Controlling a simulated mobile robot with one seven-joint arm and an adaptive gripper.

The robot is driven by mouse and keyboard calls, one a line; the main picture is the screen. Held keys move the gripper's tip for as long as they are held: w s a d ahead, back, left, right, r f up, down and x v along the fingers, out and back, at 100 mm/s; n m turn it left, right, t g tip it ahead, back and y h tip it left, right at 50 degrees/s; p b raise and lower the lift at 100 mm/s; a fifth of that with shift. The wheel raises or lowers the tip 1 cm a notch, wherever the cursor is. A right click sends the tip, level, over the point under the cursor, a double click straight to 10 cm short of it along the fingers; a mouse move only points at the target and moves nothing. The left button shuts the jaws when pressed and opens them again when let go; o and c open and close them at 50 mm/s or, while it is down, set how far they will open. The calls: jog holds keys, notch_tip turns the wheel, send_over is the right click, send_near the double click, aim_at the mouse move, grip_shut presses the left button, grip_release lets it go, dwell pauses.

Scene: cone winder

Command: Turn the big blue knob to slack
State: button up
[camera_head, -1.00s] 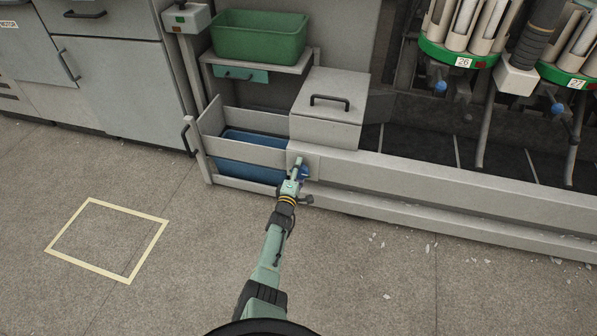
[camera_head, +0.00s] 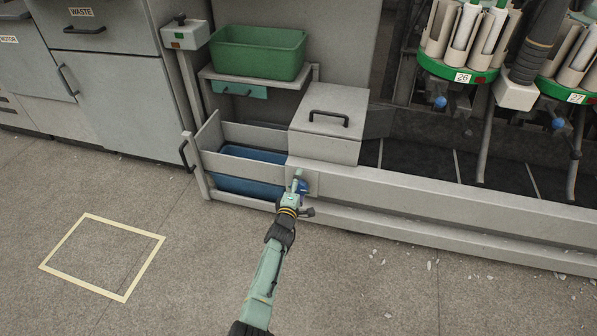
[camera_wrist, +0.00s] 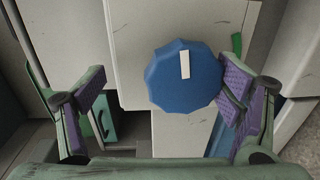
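The big blue knob (camera_wrist: 188,88) is a many-sided disc with a white pointer mark (camera_wrist: 185,64) directed toward the top of the wrist view. My gripper (camera_wrist: 163,86) is open, with its purple-padded fingers on either side of the knob. The right finger is right against or very near the knob's edge; I cannot tell whether it touches. The left finger is well apart from it. No slack label is readable.
A green mark (camera_wrist: 237,43) shows beside the knob on the panel. The grey lidded box (camera_head: 325,148) stands above the knob, and a blue bin (camera_head: 250,158) sits to its left. A low grey rail (camera_head: 430,205) runs right. The floor in front is open.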

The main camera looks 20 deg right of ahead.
jog(key=shift+o, duration=0.9)
jog(key=shift+t, duration=0.4)
jog(key=r, duration=0.5)
jog(key=w+r, duration=0.1)
jog(key=r, duration=0.2)
jog(key=shift+a, duration=0.35)
jog(key=shift+s+a+r, duration=0.15)
jog(key=shift+a+r, duration=0.15)
jog(key=shift+r, duration=0.1)
jog(key=f, duration=0.3)
jog(key=shift+s+a+f, duration=0.25)
jog(key=shift+s, duration=0.15)
jog(key=shift+s+a+r+p, duration=0.1)
jog(key=shift+s+r+p, duration=0.05)
jog(key=shift+p, duration=0.25)
jog(key=shift+c, duration=0.3)
jog(key=shift+s+a+p, duration=0.3)
jog(key=shift+s+p, duration=0.25)
jog(key=shift+p, duration=0.35)
jog(key=shift+c, duration=0.6)
jog(key=f+p+v, duration=0.1)
jog(key=p+v, duration=1)
jog(key=p, duration=0.1)
jog(key=shift+f+p, duration=0.25)
jog(key=shift+p, duration=0.15)
